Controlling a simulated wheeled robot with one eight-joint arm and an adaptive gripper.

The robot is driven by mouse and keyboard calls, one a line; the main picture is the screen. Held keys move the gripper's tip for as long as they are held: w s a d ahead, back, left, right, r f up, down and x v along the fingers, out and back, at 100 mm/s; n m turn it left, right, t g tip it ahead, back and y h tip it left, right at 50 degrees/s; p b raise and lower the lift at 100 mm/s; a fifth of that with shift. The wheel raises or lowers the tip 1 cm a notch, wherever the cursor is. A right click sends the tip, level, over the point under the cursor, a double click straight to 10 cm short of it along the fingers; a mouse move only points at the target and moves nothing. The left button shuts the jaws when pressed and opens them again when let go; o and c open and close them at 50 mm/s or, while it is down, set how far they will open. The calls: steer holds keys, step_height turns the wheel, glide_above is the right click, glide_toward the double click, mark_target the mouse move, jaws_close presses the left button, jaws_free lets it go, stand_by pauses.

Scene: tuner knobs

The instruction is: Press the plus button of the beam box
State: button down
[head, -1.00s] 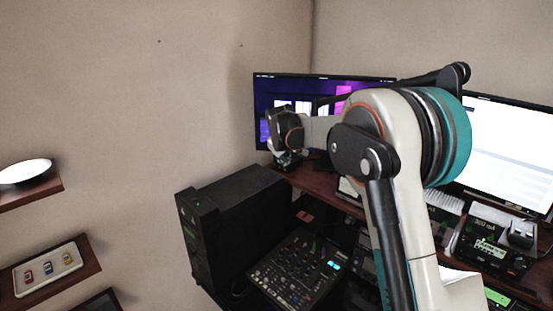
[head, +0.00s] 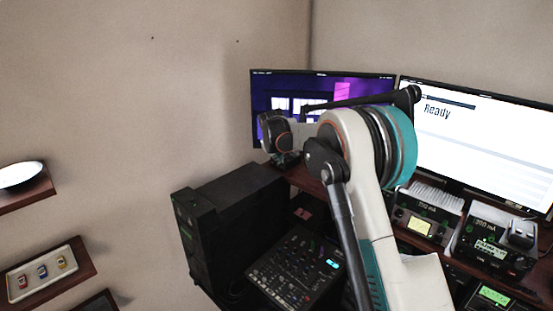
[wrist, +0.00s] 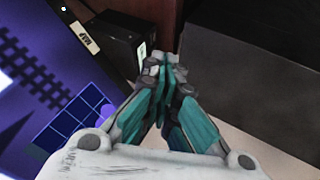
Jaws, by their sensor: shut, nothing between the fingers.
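My gripper (wrist: 163,68) is shut and empty in the wrist view, its teal fingers together. In the head view my gripper (head: 285,160) is small, in front of the lower left of the left monitor. A small black box (wrist: 122,42) stands just beyond and left of the fingertips in the wrist view, with a pale lit strip on its near face. It may be the beam box, but I cannot read a name on it. The fingertips partly cover its near side, and I cannot tell whether they touch it. No plus button can be made out.
The left monitor (head: 300,90) is close beside my gripper; the right monitor (head: 480,140) reads "Ready". A large black cabinet (head: 225,225) and a mixer panel (head: 297,268) stand below. Radio units (head: 490,250) sit at the right. A dark block (wrist: 250,70) fills the wrist view's right.

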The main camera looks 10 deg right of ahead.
mark_target(283, 167)
steer(key=x, duration=0.8)
